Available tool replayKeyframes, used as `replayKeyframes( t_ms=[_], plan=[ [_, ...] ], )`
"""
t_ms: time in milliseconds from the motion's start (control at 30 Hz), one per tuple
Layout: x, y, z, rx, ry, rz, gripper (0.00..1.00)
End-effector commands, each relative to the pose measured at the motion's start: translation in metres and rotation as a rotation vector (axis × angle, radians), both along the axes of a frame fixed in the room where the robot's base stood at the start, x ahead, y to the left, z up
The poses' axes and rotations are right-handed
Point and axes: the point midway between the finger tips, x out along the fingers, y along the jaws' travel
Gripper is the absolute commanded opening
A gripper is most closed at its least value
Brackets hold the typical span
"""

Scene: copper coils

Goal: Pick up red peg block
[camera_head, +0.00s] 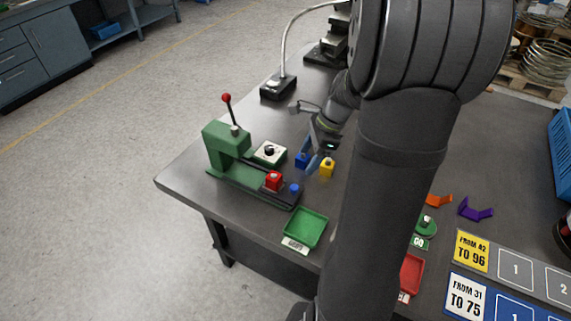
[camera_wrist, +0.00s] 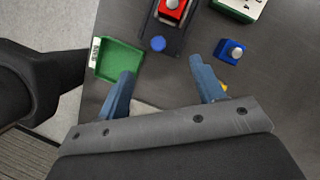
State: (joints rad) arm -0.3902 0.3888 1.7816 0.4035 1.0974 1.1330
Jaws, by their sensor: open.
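The red peg block (camera_head: 273,181) sits on the right end of the green lever fixture's base (camera_head: 240,185), beside a blue knob (camera_head: 294,188). It also shows at the top of the wrist view (camera_wrist: 172,9), with a pale round peg on top, cut by the frame edge. My gripper (camera_wrist: 160,90) is open and empty, its two blue-grey fingers spread apart. The red peg block lies beyond the fingertips, not between them. In the head view my gripper (camera_head: 312,160) is above the table near the blue and yellow peg blocks, partly hidden by my arm.
A blue peg block (camera_wrist: 230,51) and a yellow one (camera_head: 327,168) stand to the right of the red block. A green tray (camera_head: 305,228) lies in front. The fixture's upright lever (camera_head: 229,108) rises at the left. A lamp base (camera_head: 279,86) stands behind.

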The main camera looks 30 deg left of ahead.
Motion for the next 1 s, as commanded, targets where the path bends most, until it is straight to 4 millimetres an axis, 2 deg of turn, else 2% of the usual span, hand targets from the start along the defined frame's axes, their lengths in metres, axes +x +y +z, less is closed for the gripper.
replayKeyframes(
  t_ms=[100, 300, 500, 633, 1000],
  plan=[
    [-0.007, 0.010, 0.017, -0.006, -0.014, -0.187, 0.62],
    [-0.017, 0.022, 0.039, 0.010, -0.010, -0.483, 0.62],
    [-0.021, 0.028, 0.045, 0.024, 0.003, -0.613, 0.62],
    [-0.022, 0.035, 0.029, 0.023, 0.008, -0.622, 0.62],
    [-0.023, 0.062, -0.038, 0.021, 0.007, -0.619, 0.62]
  ],
)
